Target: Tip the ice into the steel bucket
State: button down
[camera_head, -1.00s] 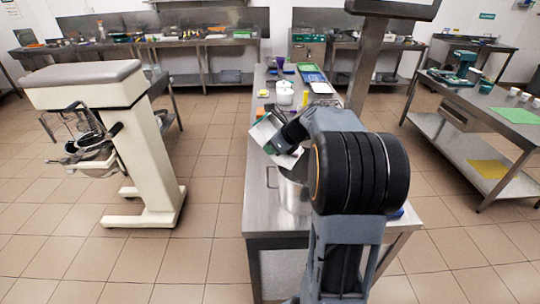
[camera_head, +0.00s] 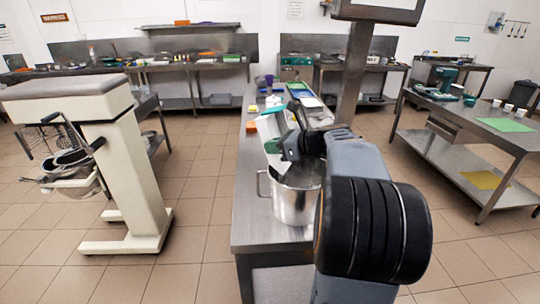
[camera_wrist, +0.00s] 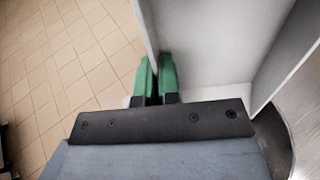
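The steel bucket (camera_head: 294,202), a shiny pot with side handles, stands on the near end of the steel counter. My gripper (camera_head: 284,147) is above its left rim. In the wrist view, the green fingers (camera_wrist: 157,78) are shut on one wall of a pale, box-like container (camera_wrist: 205,45). This container (camera_head: 272,150) is steeply tilted over the bucket in the head view. The bucket's rim (camera_wrist: 284,125) shows at the lower right of the wrist view. I cannot make out any ice, and my arm hides part of the bucket's mouth.
The steel counter (camera_head: 246,215) runs away from me, with small tubs and trays at its far end. A post with a screen rises at its right. A cream machine (camera_head: 135,165) stands left, another table (camera_head: 440,155) right, with open floor between.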

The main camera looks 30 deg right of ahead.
aim_at(271, 136)
jog(key=shift+s+d+r+t+y+b, duration=0.2)
jog(key=shift+s+d+t+y+b, duration=0.1)
jog(key=shift+t+b, duration=0.2)
notch_tip(271, 136, up, 3)
jog(key=p, duration=0.3)
notch_tip(271, 136, down, 3)
jog(key=shift+f+b, duration=0.1)
jog(key=shift+b, duration=0.6)
notch_tip(271, 136, up, 3)
jog(key=p, duration=0.3)
notch_tip(271, 136, down, 3)
jog(key=shift+r+b, duration=0.2)
jog(key=shift+b, duration=0.35)
notch_tip(271, 136, up, 3)
jog(key=p, duration=0.3)
jog(key=shift+f, duration=0.1)
notch_tip(271, 136, down, 3)
jog(key=shift+f+b, duration=0.1)
jog(key=shift+b, duration=0.95)
jog(key=shift+r, duration=0.2)
